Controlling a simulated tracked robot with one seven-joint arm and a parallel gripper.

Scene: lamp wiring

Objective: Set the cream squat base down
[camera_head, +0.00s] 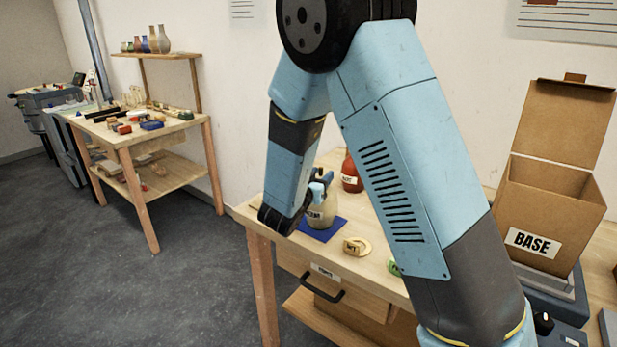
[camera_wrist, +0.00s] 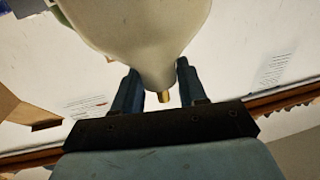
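The cream squat base (camera_head: 322,214) is at the left part of the near table, upright over a dark blue mat (camera_head: 322,232), with a partly hidden label on its front. My gripper (camera_head: 319,184) is at its top. In the wrist view the rounded cream body (camera_wrist: 150,38) narrows to a neck with a brass tip (camera_wrist: 163,97), between the two fingers of my gripper (camera_wrist: 157,80), which look closed around the neck. Whether its underside touches the mat or hangs just above, I cannot tell. My arm hides part of the table.
A red labelled vessel (camera_head: 350,174) stands just behind the base. A yellowish labelled piece (camera_head: 357,247) and a green piece (camera_head: 394,267) lie to the front right. An open carton marked BASE (camera_head: 552,212) stands at right. A cluttered workbench (camera_head: 140,135) is at far left.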

